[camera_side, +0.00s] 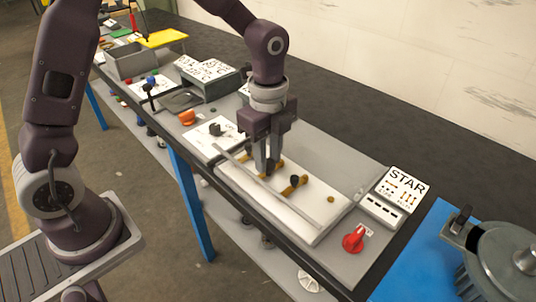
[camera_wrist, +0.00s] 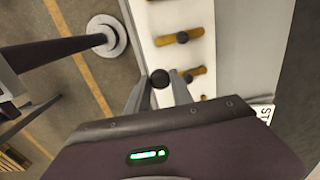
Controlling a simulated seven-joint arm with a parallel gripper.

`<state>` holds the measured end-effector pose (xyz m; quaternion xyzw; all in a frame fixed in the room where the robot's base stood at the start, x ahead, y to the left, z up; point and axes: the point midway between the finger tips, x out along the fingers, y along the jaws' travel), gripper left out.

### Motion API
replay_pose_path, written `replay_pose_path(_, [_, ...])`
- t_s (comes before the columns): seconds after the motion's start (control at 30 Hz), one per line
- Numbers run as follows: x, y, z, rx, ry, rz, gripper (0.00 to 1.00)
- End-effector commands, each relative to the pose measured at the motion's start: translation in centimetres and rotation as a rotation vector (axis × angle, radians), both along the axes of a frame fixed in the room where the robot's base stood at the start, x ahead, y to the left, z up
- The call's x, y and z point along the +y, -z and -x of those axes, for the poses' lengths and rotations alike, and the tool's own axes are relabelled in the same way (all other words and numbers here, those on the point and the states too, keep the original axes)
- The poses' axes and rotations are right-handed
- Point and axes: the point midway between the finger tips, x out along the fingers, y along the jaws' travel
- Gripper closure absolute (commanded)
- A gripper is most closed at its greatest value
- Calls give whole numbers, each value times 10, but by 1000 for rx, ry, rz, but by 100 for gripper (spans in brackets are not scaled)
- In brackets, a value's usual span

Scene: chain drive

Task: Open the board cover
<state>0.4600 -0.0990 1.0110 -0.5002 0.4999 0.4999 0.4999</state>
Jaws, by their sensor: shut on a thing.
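A long white board panel (camera_side: 300,218) lies on the grey bench top, with a pale raised strip (camera_side: 235,160) along its near edge. It shows in the wrist view (camera_wrist: 170,58) as a white band with yellow-brown bars. I cannot tell which part is the separate cover. My gripper (camera_side: 266,172) points down over the panel. In the wrist view its fingers (camera_wrist: 160,84) are shut on a dark round knob (camera_wrist: 160,77) near the panel's edge. The knob's base is hidden, and in the side view the fingers hide the knob.
A yellow-brown bar (camera_side: 295,186) with a dark knob sits on the panel just right of my fingers. A red rotary knob (camera_side: 353,239) and a STAR-labelled block (camera_side: 396,196) stand at the right. A white plate (camera_side: 214,139) lies left of the panel.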

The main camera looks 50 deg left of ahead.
Motion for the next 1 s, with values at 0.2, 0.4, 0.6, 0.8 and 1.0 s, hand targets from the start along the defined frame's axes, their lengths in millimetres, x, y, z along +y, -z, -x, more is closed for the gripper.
replay_pose_path(0.2, [0, -1, -19, -4, -1, 1, 100])
replay_pose_path(0.4, [0, 0, -66, -4, 0, 1, 100])
replay_pose_path(0.6, [0, 1, -113, -1, 0, 0, 100])
replay_pose_path(0.8, [0, 1, -144, -1, -1, -1, 100])
replay_pose_path(1.0, [0, 1, -158, 1, 1, 0, 100])
